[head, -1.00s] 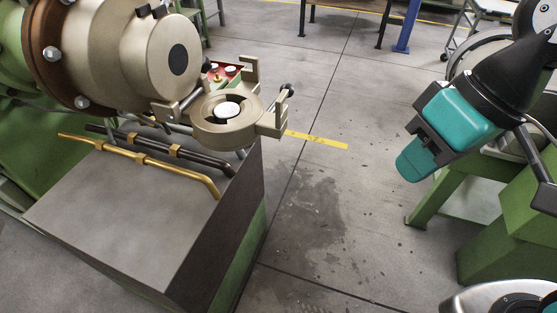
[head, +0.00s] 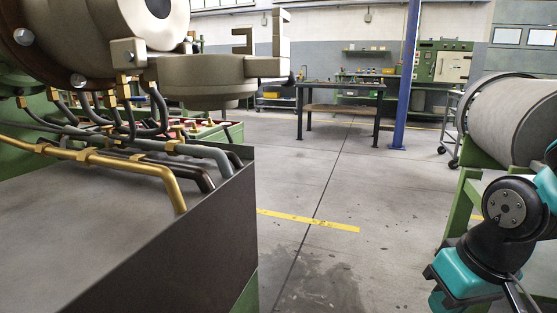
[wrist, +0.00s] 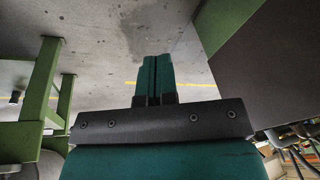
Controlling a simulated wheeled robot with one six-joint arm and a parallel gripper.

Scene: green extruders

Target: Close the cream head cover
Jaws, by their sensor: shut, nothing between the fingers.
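The cream head cover (head: 205,76) is a thick hinged ring with a bracket on its right side. It is swung open to the right of the cream extruder head (head: 125,18), and I see it edge-on at the upper left of the head view. The top of the head is cut off by the frame. My gripper (head: 445,298) is at the lower right of the head view, partly cut off, well apart from the cover. In the wrist view my gripper's teal fingers (wrist: 157,68) are together and empty, over the floor. The cover is not recognisable in the wrist view.
A dark-sided machine base (head: 215,215) with brass and dark pipes (head: 120,165) stands below the cover. A green stand with a grey cylinder (head: 515,115) is at right. A workbench (head: 340,105) and blue post (head: 407,80) stand behind. The floor between is open.

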